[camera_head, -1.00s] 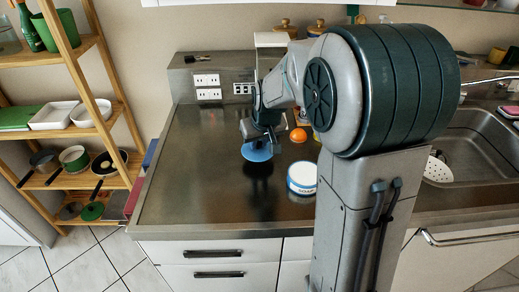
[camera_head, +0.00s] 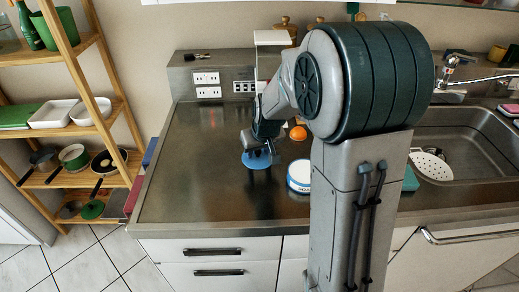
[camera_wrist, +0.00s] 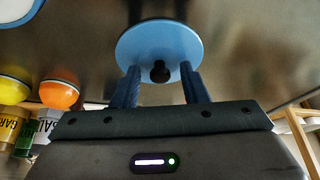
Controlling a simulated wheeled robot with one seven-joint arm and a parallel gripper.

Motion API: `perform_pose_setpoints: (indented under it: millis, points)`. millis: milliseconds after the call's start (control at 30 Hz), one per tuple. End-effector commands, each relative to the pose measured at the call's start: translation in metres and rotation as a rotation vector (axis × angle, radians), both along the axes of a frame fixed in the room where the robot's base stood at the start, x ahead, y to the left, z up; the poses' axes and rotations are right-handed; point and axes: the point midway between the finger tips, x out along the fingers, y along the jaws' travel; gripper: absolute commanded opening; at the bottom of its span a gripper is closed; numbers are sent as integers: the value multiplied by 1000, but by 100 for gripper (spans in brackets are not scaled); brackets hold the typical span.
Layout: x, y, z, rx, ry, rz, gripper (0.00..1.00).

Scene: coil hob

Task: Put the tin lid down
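The blue tin lid (camera_head: 256,161) is a round disc that lies flat on the steel counter, left of the tin. In the wrist view the lid (camera_wrist: 150,42) shows its black knob (camera_wrist: 160,72) on top. My gripper (camera_head: 263,146) is right above the lid. In the wrist view my gripper (camera_wrist: 162,85) is open, with one blue finger on each side of the knob and gaps between. The white and blue tin (camera_head: 299,175) stands on the counter to the right; its top is partly visible.
An orange ball-shaped thing (camera_head: 298,133) is behind the tin. In the wrist view, labelled jars (camera_wrist: 45,130) are at the left. The sink (camera_head: 470,150) is at the right. A wooden shelf (camera_head: 82,90) stands left of the counter. The counter's left half (camera_head: 195,165) is clear.

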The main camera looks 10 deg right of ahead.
Motion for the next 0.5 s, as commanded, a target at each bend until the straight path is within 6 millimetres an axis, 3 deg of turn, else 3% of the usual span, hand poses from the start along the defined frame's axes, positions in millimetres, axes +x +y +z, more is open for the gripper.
perform_pose_setpoints:
  millis: [233, 500]
  points:
    - [-5, -1, 17, 0, -4, 0, 40]
    - [-25, -3, 66, 0, -6, 0, 40]
